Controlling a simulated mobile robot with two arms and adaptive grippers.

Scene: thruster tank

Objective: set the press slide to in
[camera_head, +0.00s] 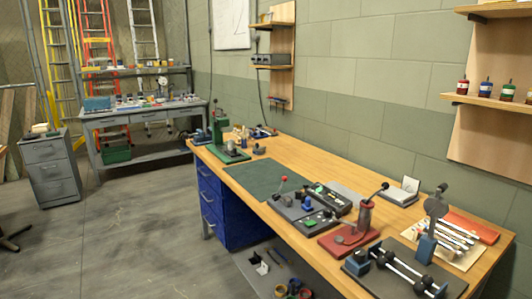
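Several press-like devices stand on the wooden workbench (310,180). A green upright press (219,132) is at the bench's far left end. A device with a red base (345,241), a dark upright post and a black-knobbed lever stands nearer the right end. In front of it at the right is a unit with two parallel rods (405,272) and dark end blocks. I cannot tell which of these has the press slide, or whether a slide is in or out. Neither of my grippers is in view.
A dark green mat (260,180) lies clear on the bench. Beside it are small fixtures, one with a red-knobbed lever (284,182). White rods (455,235) and a red box (477,227) lie at the right. The grey floor (130,225) left of the bench is mostly open.

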